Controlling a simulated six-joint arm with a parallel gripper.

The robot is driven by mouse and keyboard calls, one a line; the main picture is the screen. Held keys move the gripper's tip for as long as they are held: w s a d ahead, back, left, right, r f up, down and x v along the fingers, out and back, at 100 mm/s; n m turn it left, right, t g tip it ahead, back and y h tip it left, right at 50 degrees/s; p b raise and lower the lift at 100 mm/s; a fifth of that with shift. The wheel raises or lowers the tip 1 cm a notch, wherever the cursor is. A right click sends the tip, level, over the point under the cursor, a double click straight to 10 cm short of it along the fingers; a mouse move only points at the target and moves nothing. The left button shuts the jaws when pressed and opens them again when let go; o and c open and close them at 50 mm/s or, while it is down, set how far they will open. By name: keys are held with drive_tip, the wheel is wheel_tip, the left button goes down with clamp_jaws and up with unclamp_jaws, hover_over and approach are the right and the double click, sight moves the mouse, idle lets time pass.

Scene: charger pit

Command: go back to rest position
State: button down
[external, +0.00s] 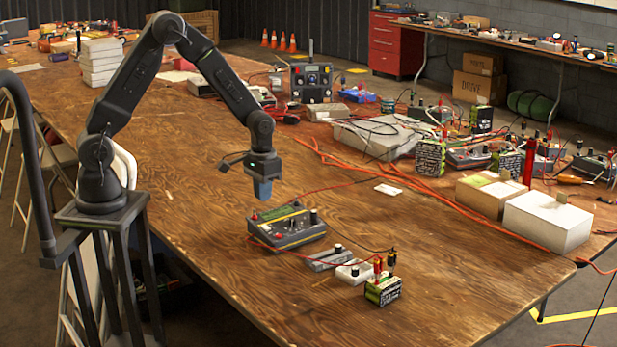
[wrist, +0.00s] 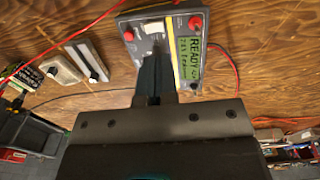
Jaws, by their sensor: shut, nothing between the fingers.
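My gripper (external: 263,190) hangs pointing down above the wooden table, over the far side of a grey and yellow charger unit (external: 287,228). The fingers are together with nothing between them. In the wrist view, my gripper (wrist: 155,60) shows in front of the charger unit (wrist: 195,22), whose green screen reads "READY". A gap between the fingers and the unit shows in the external view. My arm is bent, with its elbow high above the table's left side.
Right of the charger are a grey module (external: 328,260), a white module (external: 354,272) and a green-black battery pack (external: 383,290) with red and black leads. The table's left front (external: 220,260) is bare.

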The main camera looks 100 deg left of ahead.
drive_tip(key=s+d+r+m+t, duration=0.35)
drive_tip(key=d+r, duration=0.85)
drive_tip(key=r, duration=0.4)
drive_tip(key=s+d+r+m+t, duration=0.2)
drive_tip(key=s+d+r+m, duration=0.3)
drive_tip(key=s+d, duration=0.5)
wheel_tip(320, 180, up, 2)
drive_tip(key=shift+s+r, duration=0.1)
drive_tip(key=shift+s, duration=1)
